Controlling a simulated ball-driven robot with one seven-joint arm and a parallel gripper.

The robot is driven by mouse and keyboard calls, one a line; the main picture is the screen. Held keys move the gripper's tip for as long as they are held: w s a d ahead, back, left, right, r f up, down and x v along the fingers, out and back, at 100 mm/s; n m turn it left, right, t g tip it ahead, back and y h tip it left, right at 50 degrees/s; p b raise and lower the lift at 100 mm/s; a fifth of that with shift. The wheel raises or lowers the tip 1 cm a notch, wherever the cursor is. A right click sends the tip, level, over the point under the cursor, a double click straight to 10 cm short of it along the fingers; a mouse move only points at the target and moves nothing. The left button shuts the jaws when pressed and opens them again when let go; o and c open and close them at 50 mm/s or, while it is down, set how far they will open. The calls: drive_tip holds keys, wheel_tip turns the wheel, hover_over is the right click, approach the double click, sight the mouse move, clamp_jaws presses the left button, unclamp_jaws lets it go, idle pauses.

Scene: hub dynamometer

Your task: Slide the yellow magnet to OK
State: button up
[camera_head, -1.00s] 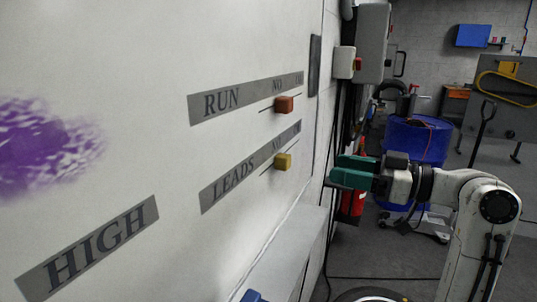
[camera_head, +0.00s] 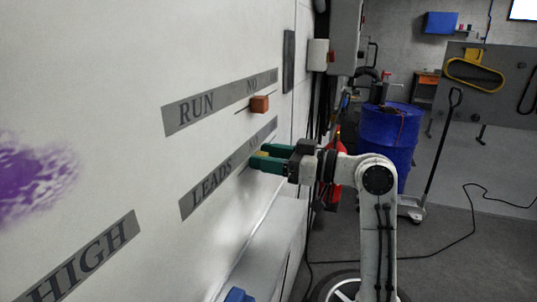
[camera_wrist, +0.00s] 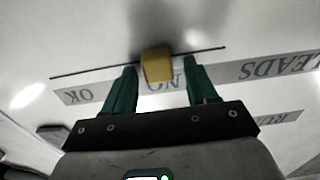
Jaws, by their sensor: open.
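The yellow magnet (camera_wrist: 157,66) sits on the thin dark line on the white board. In the wrist view it is beside the word NO of the LEADS strip (camera_wrist: 265,70), and the word OK (camera_wrist: 78,95) lies to the left. My gripper (camera_wrist: 159,68) is open, one green finger on each side of the magnet, with visible gaps on both sides in the wrist view. In the head view my gripper (camera_head: 265,154) is at the board and hides most of the magnet; a yellow patch (camera_head: 262,153) shows between the fingers.
An orange-red magnet (camera_head: 259,104) is on the RUN strip (camera_head: 200,107) above. A HIGH label (camera_head: 85,262) and a purple patch (camera_head: 35,185) are farther left. A ledge (camera_head: 262,250) with a blue thing (camera_head: 238,295) is below. A blue drum (camera_head: 388,140) stands behind my arm.

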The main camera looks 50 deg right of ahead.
drive_tip(key=shift+c, duration=0.4)
clamp_jaws()
